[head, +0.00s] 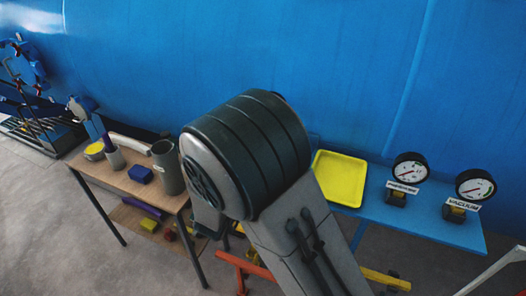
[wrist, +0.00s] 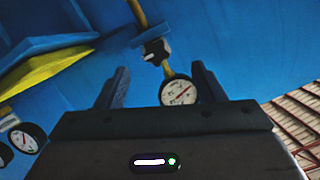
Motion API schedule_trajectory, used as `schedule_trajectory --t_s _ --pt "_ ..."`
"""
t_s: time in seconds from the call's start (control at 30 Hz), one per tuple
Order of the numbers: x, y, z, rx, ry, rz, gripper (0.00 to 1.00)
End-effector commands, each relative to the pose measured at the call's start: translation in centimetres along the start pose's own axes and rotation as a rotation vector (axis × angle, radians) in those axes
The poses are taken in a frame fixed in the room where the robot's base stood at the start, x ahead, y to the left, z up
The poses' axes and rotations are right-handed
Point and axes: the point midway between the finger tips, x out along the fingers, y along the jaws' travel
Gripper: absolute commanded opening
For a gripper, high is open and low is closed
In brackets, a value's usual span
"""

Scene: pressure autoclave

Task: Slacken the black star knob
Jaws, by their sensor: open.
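In the wrist view, a small dark fitting (wrist: 155,50) with a pale patch sits on a yellow pipe (wrist: 138,14). It may be the black star knob, but its shape is too small and dark to be sure. A round white-faced gauge (wrist: 178,91) hangs just below it. My gripper (wrist: 160,68) is open, with its two fingers apart and the fitting and gauge showing between them. Both look beyond the fingers, and I see no contact. In the head view my arm hides the gripper, and no star knob can be made out.
In the head view, a blue shelf (head: 425,222) carries a yellow tray (head: 339,179) and two gauges, one (head: 409,168) left of the vacuum gauge (head: 475,186). A wooden table (head: 115,181) with containers stands left. The large blue vessel (head: 250,50) fills the back.

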Motion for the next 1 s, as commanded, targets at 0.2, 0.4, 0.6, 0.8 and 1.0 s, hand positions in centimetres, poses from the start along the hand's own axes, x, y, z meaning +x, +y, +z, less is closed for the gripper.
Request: schedule_trajectory --t_s 0.2,0.4,0.6,0.8,1.0 --pt "-2.1 0.4 1.3 -0.053 0.188 0.025 0.62" --pt "-1.5 0.5 0.9 -0.060 0.229 0.032 0.62" --pt "2.1 0.6 -0.1 -0.061 0.227 0.034 0.62" --pt "6.3 0.6 -1.0 -0.061 0.226 0.031 0.62" --pt "9.4 0.7 -1.6 -0.059 0.224 0.029 0.62"
